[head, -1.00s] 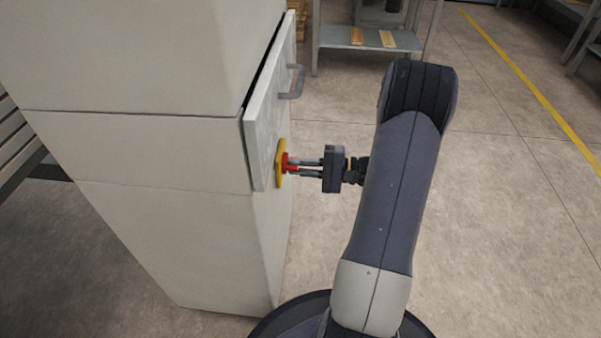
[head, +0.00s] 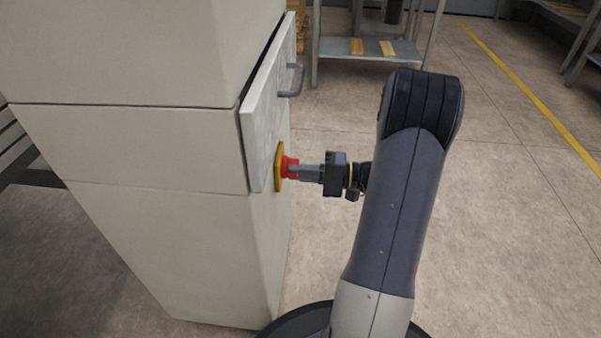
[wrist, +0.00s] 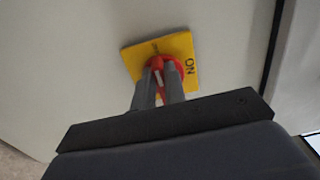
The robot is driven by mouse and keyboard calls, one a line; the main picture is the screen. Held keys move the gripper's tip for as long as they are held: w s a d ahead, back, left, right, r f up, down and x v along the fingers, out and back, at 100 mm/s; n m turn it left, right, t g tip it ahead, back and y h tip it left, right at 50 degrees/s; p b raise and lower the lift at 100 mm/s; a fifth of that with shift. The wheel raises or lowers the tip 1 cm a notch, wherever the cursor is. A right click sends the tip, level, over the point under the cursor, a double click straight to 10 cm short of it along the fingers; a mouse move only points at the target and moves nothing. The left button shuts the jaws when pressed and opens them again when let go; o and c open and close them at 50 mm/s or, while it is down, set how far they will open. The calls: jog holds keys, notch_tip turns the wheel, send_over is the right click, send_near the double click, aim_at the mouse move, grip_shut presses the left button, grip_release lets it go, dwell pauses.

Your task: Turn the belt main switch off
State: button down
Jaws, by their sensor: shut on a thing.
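The belt main switch is a red rotary handle (head: 290,168) on a yellow plate (head: 279,167), mounted on the grey panel of a cabinet. In the wrist view the yellow plate (wrist: 181,50) sits tilted in the picture, with "ON" readable at its right side. The other marking is too small to read. My gripper (head: 298,170) reaches the switch from the right and is shut on the red handle (wrist: 157,64). Its two fingers sit on either side of the handle and hide part of it.
The panel carries a grey pull handle (head: 296,80) above the switch. The beige cabinet (head: 150,150) fills the left. A metal table (head: 375,73) with wooden pieces stands at the back. The floor (head: 510,220) to the right is clear.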

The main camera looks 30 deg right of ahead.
jog(key=c, duration=1.5)
grip_release()
jog(key=shift+o, duration=0.2)
jog(key=p+v, duration=0.3)
jog(key=v, duration=0.8)
jog(key=shift+a, duration=0.1)
jog(key=b+x, duration=0.3)
jog(key=x, duration=0.7)
jog(key=shift+w+a, duration=0.3)
